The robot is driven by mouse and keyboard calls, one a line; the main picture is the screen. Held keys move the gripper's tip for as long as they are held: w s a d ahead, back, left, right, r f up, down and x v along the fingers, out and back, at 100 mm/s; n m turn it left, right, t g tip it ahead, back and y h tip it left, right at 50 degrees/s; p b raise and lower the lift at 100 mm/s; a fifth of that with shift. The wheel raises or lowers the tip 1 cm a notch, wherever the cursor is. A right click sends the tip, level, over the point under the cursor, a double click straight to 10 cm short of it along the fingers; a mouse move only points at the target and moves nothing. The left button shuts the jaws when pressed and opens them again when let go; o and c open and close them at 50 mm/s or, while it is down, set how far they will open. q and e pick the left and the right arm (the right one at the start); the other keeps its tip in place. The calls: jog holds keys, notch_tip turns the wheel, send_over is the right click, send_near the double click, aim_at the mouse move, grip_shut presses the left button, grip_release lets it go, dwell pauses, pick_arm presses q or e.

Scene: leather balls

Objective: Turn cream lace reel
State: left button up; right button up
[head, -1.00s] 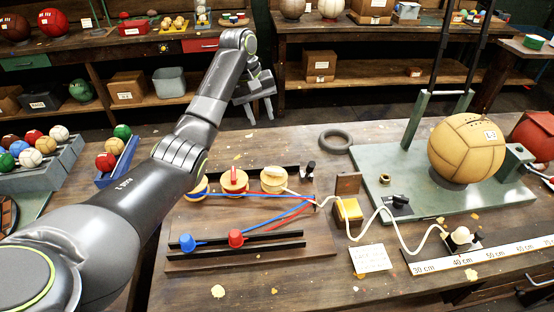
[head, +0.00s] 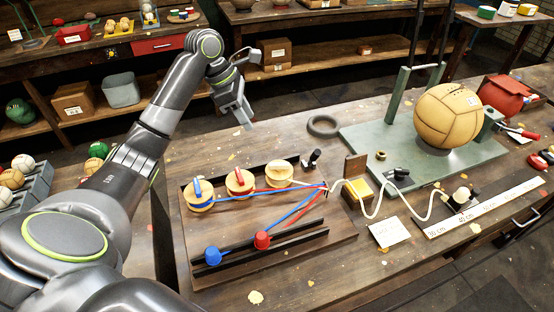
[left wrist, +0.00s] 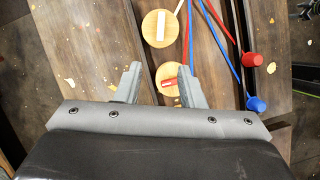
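The cream lace reel (head: 279,173) is the rightmost of three pale wooden reels on a dark board. Its cream lace leads right to a small guide. The red reel (head: 240,181) and blue reel (head: 199,194) stand to its left. My left gripper (head: 243,116) hangs above and behind the reels, empty, fingers pointing down. In the left wrist view its fingers (left wrist: 158,84) are apart. The cream reel (left wrist: 160,28), with a white bar handle, lies beyond the fingertips there; the red reel (left wrist: 170,79) shows between the fingers.
A blue peg (head: 213,256) and a red peg (head: 262,240) stand on the black rails in front. A grey ring (head: 323,125) lies behind.

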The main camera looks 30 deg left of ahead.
aim_at(276, 163)
pick_arm(q)
jog(key=p+x, duration=0.1)
jog(key=x, duration=1.5)
jog(key=shift+d+f+p, duration=0.25)
jog(key=shift+f+p, duration=0.05)
jog(key=shift+f, duration=0.05)
jog(key=shift+d+f, duration=0.1)
jog(key=shift+f, duration=0.25)
grip_shut()
